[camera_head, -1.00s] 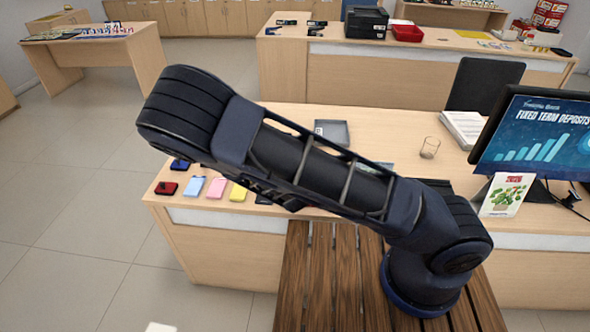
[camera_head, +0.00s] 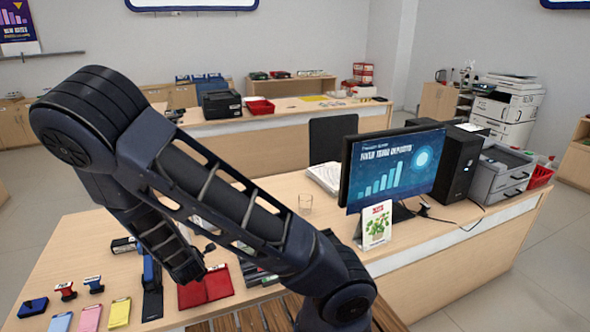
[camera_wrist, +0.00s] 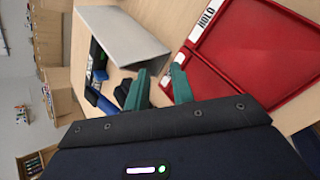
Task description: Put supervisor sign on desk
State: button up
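No sign that I can read as the supervisor sign shows in either view. In the wrist view, a grey slanted panel (camera_wrist: 122,38) stands on the wooden desktop just beyond my gripper (camera_wrist: 158,88); I cannot tell what it is. My green fingers are apart with nothing visible between them. In the head view, the folder (camera_head: 207,289) lies on the front desk (camera_head: 75,252). My arm's end hangs over the desk's left part there, and my fingertips are hidden.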

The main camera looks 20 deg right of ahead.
jog(key=d+r+m+g+y, duration=0.25)
jog(key=d+r+m, duration=0.55)
jog(key=r, duration=0.4)
jog(key=d+r+m+g+y, duration=0.1)
jog(key=d+r+m+g, duration=0.2)
jog(key=d+r+m, duration=0.65)
jog(key=s+d+r+m, duration=0.1)
jog(key=s+d+r, duration=0.1)
jog(key=r, duration=0.3)
jog(key=s+d+r+m+h, duration=0.1)
jog(key=s+d+r, duration=0.2)
jog(key=d+r, duration=0.1)
jog(key=shift+v, duration=0.85)
jog(key=shift+o, duration=0.3)
jog(key=s+d+r+m+h, duration=0.2)
jog(key=s+d+r+m, duration=0.4)
jog(key=s+d, duration=0.2)
jog(key=shift+s+t+h, duration=0.35)
jog(key=shift+s, duration=0.55)
jog(key=shift+o, duration=1.4)
jog(key=shift+s+d+r+m, duration=0.15)
jog(key=shift+s+d+m, duration=0.05)
jog(key=shift+d+m, duration=0.05)
